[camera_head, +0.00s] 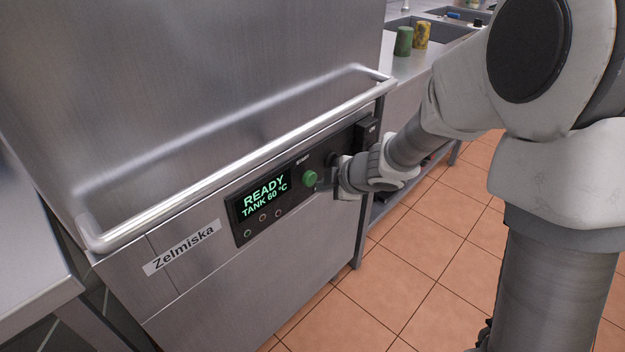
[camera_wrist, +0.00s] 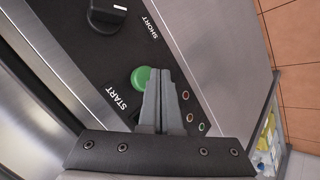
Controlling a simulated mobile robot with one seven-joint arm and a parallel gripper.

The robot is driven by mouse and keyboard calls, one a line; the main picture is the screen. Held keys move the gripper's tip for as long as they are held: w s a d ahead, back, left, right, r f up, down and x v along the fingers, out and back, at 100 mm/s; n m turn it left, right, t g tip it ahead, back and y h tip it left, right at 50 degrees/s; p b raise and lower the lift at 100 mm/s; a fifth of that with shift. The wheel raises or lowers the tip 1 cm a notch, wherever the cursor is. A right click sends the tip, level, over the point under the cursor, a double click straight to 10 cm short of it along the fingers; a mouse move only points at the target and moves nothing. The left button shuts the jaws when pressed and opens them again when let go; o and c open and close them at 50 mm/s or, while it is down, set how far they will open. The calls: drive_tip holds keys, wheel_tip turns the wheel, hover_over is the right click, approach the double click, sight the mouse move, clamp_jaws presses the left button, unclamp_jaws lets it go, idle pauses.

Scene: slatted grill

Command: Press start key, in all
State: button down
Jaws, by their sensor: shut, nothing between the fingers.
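The green round start key (camera_head: 310,178) sits on the black control panel of the steel machine, right of a display reading "READY TANK 60 °C". In the wrist view the start key (camera_wrist: 142,76) lies beside the word "START", partly covered by my fingers. My gripper (camera_head: 320,186) is shut and empty, its tips close to the key's right side in the head view. The fingertips also show in the wrist view (camera_wrist: 161,72), overlapping the key's edge. I cannot tell whether they touch it.
A black knob (camera_wrist: 106,14) marked "SHORT" is near the key. A switch (camera_head: 367,130) marked "ON" is at the panel's right end. A long bar handle (camera_head: 240,160) runs above the panel. Green and yellow cans (camera_head: 403,41) stand on the counter behind.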

drive_tip(key=shift+w+a, duration=0.2)
drive_tip(key=shift+a, duration=0.05)
drive_tip(key=shift+w+a+p, duration=0.3)
drive_tip(key=shift+w+a, duration=0.2)
drive_tip(key=shift+a, duration=0.2)
idle(1.2)
drive_tip(key=shift+d, duration=0.1)
drive_tip(key=shift+s+d, duration=0.75)
drive_tip(key=shift+d, duration=0.2)
drive_tip(key=shift+s+d, duration=0.8)
drive_tip(key=shift+d, duration=0.2)
drive_tip(key=shift+s+d, duration=0.75)
drive_tip(key=shift+d, duration=0.25)
